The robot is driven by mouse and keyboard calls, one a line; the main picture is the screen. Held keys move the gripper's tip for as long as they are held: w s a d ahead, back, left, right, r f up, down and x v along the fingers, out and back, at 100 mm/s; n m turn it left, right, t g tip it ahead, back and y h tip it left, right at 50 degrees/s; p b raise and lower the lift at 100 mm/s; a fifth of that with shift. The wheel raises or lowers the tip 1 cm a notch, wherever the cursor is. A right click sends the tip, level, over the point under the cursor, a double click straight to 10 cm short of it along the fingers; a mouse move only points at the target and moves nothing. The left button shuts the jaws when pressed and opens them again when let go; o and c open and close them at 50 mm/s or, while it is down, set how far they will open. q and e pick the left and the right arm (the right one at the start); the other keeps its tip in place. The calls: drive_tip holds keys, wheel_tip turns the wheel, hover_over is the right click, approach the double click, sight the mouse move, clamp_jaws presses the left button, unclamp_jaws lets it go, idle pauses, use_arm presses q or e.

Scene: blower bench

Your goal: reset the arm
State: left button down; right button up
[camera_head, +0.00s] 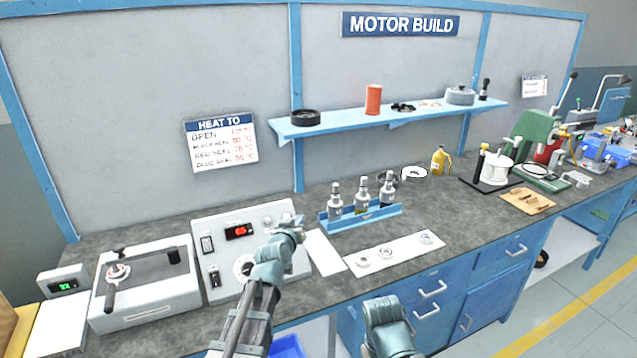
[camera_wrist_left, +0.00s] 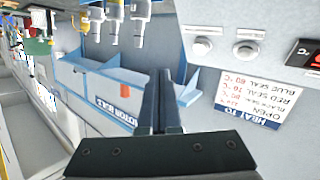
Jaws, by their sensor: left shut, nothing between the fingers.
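My left arm comes up from the bottom of the head view, and its gripper (camera_head: 287,227) is in front of the upper right part of a white control box (camera_head: 215,238) with a red display. In the left wrist view the two dark fingers (camera_wrist_left: 160,100) are together with nothing between them. My right arm's grey-green link (camera_head: 388,325) shows at the bottom of the head view; its gripper is out of view.
A lidded white heater unit (camera_head: 147,285) is at left. A blue shelf (camera_head: 345,128) hangs behind.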

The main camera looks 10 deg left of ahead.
use_arm(q)
drive_tip(key=s+d+f+m+g+h+p, duration=0.1)
drive_tip(key=s+d+f+m+g, duration=0.1)
drive_tip(key=s+d+f+g, duration=0.4)
drive_tip(key=s+d+f+m+g+h+p, duration=0.1)
drive_tip(key=s+d+f+m+g, duration=0.2)
drive_tip(key=s+d, duration=0.55)
drive_tip(key=s+f+g+y+p, duration=0.1)
drive_tip(key=s+g+y, duration=0.1)
drive_tip(key=s, duration=0.7)
drive_tip(key=s+f+g+y+p, duration=0.1)
drive_tip(key=s+g, duration=0.3)
drive_tip(key=s, duration=0.6)
drive_tip(key=shift+a+f+m+g+y, duration=0.3)
drive_tip(key=shift+f+m+g+y, duration=0.15)
drive_tip(key=shift+f, duration=0.3)
drive_tip(key=shift+a, duration=0.1)
